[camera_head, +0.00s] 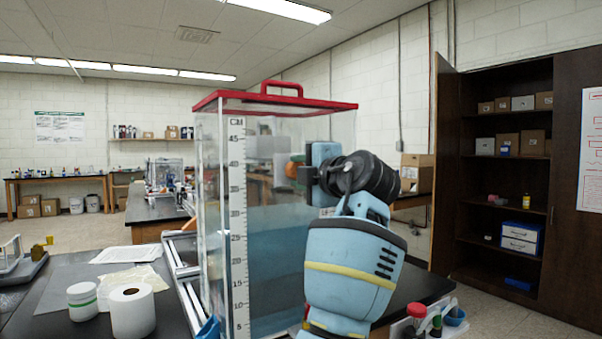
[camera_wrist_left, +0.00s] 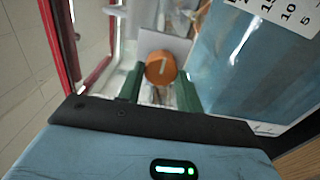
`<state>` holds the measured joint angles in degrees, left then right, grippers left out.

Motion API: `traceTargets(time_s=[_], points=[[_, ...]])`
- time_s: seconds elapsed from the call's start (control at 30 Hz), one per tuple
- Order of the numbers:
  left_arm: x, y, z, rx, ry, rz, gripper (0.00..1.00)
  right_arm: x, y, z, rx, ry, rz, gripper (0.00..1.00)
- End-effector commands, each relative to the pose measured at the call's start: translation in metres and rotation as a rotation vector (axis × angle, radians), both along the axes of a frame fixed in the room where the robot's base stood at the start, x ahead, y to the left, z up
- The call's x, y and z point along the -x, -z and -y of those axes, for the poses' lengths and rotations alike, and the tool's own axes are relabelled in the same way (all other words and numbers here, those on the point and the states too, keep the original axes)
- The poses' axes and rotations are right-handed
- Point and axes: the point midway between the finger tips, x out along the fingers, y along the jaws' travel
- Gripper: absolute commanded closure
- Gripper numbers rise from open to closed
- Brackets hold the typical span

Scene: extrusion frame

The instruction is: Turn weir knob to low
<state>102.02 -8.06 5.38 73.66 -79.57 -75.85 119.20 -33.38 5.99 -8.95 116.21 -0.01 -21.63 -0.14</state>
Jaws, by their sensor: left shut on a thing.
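The orange weir knob (camera_wrist_left: 161,66) shows in the left wrist view, with a pale line across its face and a light plate behind it. In the head view an orange patch of it (camera_head: 294,168) shows through the clear tank (camera_head: 275,215), just left of my left gripper (camera_head: 302,174). In the left wrist view the green fingers of my left gripper (camera_wrist_left: 158,88) stand on both sides of the knob and are shut on it. The knob's setting labels cannot be read. My right gripper is not in view.
The clear tank has a red lid (camera_head: 275,101), a centimetre scale (camera_head: 238,220) and blue water. A white paper roll (camera_head: 133,312) and a white jar (camera_head: 83,302) stand on the dark bench at left. A caddy with bottles (camera_head: 433,325) is at lower right.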

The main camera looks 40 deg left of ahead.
Motion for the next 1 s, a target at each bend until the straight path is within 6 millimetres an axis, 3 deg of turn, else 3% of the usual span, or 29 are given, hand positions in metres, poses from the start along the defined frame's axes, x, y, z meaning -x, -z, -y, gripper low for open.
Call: traceTargets(time_s=[0.27, 0.3, 0.47, 0.77, 1.0], points=[[0.0, -0.001, 0.0, 0.001, 0.001, 0.004, 0.87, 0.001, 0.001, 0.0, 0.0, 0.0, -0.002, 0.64], [0.0, -0.001, 0.0, 0.001, 0.001, 0.004, 0.63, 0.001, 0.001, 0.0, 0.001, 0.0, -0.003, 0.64], [0.0, -0.001, 0.0, 0.0, 0.0, 0.003, 0.43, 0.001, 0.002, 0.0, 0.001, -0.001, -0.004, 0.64], [0.0, 0.0, 0.001, 0.0, 0.001, 0.001, 0.43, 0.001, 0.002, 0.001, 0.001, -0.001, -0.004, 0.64], [0.01, 0.001, 0.028, -0.001, 0.003, 0.001, 0.43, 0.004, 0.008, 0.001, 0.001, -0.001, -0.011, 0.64]])
